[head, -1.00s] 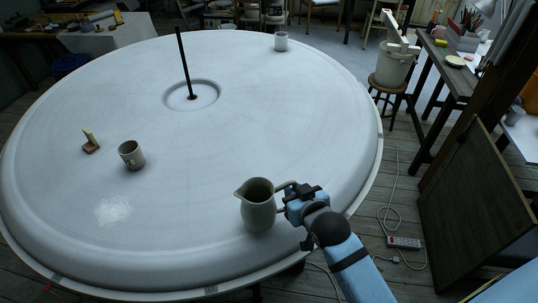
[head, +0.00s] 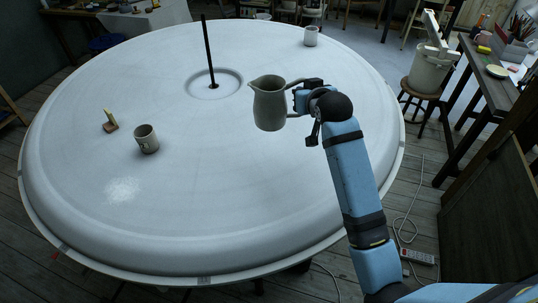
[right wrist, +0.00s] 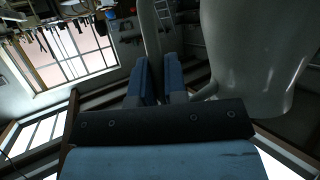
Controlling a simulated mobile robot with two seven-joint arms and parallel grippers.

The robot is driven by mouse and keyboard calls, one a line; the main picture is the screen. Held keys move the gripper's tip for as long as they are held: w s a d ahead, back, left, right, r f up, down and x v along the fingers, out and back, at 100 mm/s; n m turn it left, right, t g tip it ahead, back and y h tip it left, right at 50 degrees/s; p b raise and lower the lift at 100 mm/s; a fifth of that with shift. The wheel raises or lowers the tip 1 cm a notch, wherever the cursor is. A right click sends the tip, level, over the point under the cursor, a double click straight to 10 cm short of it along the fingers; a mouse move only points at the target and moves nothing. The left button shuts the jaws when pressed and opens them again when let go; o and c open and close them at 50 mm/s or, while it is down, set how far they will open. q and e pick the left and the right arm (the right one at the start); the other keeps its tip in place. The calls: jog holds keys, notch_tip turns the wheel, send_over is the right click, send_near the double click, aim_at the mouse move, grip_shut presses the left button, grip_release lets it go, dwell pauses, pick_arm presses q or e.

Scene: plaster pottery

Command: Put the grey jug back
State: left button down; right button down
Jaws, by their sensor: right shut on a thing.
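The grey jug (head: 269,106) is upright over the right part of the big round white table (head: 190,215), its spout to the left. It seems to be held above the surface, though the gap is hard to judge. My right gripper (head: 299,98) is at the jug's right side, shut on its handle. In the right wrist view the jug's body (right wrist: 262,55) fills the upper right, and the handle (right wrist: 153,32) passes between the blue fingers (right wrist: 160,80). My left gripper is in neither view.
A grey mug (head: 146,139) and a small wooden stand with a yellow piece (head: 110,122) are on the table's left. A dark rod (head: 208,52) rises from its central recess. A pale cup (head: 311,36) stands at the far edge. The table's front is clear.

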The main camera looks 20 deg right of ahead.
notch_tip(320, 180, up, 3)
jog(key=w, duration=0.3)
jog(key=shift+s+d+f+p, duration=0.1)
jog(key=shift+f+p, duration=0.45)
jog(key=shift+f, duration=4.25)
jog(key=shift+s+d+f+p, duration=0.1)
jog(key=shift+f+p, duration=0.45)
jog(key=shift+f, duration=4.25)
jog(key=shift+f, duration=0.2)
jog(key=c, duration=1.2)
grip_release()
jog(key=shift+o, duration=0.2)
jog(key=shift+r, duration=0.15)
